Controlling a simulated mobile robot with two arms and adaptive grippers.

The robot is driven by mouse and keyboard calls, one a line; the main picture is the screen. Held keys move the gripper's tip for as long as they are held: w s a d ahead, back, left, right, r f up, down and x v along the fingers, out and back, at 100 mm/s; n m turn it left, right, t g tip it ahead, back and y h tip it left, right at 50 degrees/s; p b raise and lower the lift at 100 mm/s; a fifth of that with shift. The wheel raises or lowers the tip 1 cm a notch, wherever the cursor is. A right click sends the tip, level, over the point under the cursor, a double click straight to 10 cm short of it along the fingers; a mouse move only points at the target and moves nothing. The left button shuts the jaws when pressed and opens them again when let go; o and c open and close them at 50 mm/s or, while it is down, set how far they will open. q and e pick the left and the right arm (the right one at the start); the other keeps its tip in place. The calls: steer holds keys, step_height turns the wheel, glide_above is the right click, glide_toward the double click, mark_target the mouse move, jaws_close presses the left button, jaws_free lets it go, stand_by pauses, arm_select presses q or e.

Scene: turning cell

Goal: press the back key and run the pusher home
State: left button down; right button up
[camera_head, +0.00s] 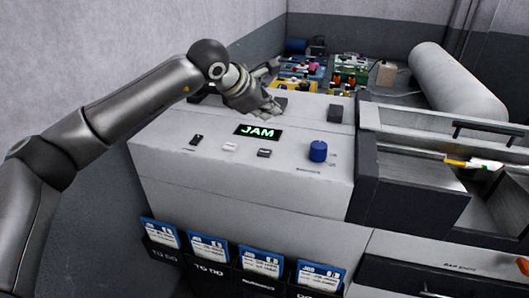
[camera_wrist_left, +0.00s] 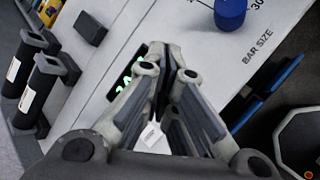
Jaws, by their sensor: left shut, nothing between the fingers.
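The control panel (camera_head: 205,165) has a dark display (camera_head: 257,132) reading "JAM" in green. In front of it sit a black key (camera_head: 196,139), a white key (camera_head: 229,147) and another black key (camera_head: 264,153); their labels are too small to read, so I cannot tell which is the back key. My left gripper (camera_head: 270,109) is shut and empty, above the panel behind the display. In the wrist view its closed fingers (camera_wrist_left: 172,55) partly hide the display (camera_wrist_left: 122,84). A yellow-and-white piece (camera_head: 470,163) lies in the machine's trough; I cannot identify the pusher. My right gripper is out of view.
A blue knob (camera_head: 318,151) stands on the panel's right, marked "BAR SIZE" in the wrist view. A dark block (camera_head: 335,113) is behind it. Blue-and-white job cards (camera_head: 207,247) line the cabinet front. A large pale cylinder (camera_head: 455,82) lies behind.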

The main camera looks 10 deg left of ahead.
arm_select(q)
steer(key=b, duration=0.3)
glide_above(268, 153)
step_height(268, 153, down, 7)
steer(key=shift+a+f, duration=0.1)
steer(key=shift+f+b, duration=0.6)
steer(key=shift+b, duration=0.05)
steer(key=shift+r, duration=0.1)
stand_by(0.6)
steer(key=shift+f+b, duration=0.45)
steer(key=shift+b, duration=0.2)
